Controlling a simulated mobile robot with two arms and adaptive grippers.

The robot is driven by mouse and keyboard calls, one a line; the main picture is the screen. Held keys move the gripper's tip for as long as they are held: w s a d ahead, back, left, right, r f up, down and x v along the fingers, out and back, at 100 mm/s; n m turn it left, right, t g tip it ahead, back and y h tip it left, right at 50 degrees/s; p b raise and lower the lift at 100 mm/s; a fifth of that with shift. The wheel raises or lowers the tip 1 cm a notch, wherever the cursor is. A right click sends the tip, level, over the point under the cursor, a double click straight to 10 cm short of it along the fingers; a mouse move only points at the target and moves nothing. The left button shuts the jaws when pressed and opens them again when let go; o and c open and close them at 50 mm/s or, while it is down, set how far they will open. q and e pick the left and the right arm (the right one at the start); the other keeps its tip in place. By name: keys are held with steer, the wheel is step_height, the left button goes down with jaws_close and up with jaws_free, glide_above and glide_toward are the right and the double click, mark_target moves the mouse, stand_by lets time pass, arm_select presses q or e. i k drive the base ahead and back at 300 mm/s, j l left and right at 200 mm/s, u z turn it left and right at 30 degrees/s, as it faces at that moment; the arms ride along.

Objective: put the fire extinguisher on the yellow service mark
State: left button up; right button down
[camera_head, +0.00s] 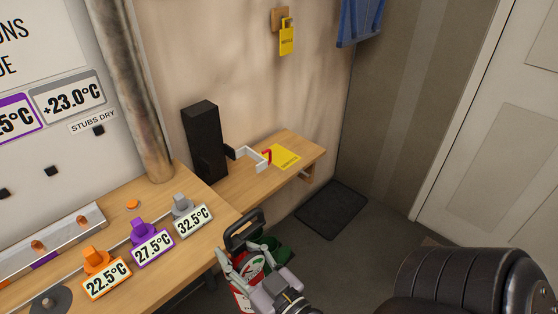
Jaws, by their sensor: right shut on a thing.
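The fire extinguisher (240,299) is at the bottom middle, red with a black handle on top and a pale label. My right gripper (248,268) is shut on it, in front of the shelf's near edge. Much of its body is hidden by the gripper or cut off by the frame. The yellow service mark (286,159) lies flat on the wooden wall shelf, farther back and to the right of the extinguisher, with nothing standing on it. My left gripper is not in view.
A white bracket (247,155) with a red strap (267,156) borders the mark's left side. A tall black box (204,142) stands left of it. Coloured pegs with temperature tags, including the grey one (193,220), occupy the bench (210,198). A dark mat (333,208) lies on the floor.

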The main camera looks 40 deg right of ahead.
mark_target(278, 155)
steer(key=k+u, duration=0.1)
steer(key=k, duration=0.55)
steer(key=l+u, duration=0.15)
steer(key=u, duration=2.1)
steer(key=k+l, duration=0.9)
steer(key=l, duration=0.15)
steer(key=k+l, duration=0.85)
steer(key=l, duration=0.25)
steer(key=k+l, duration=0.9)
steer(key=l, duration=0.15)
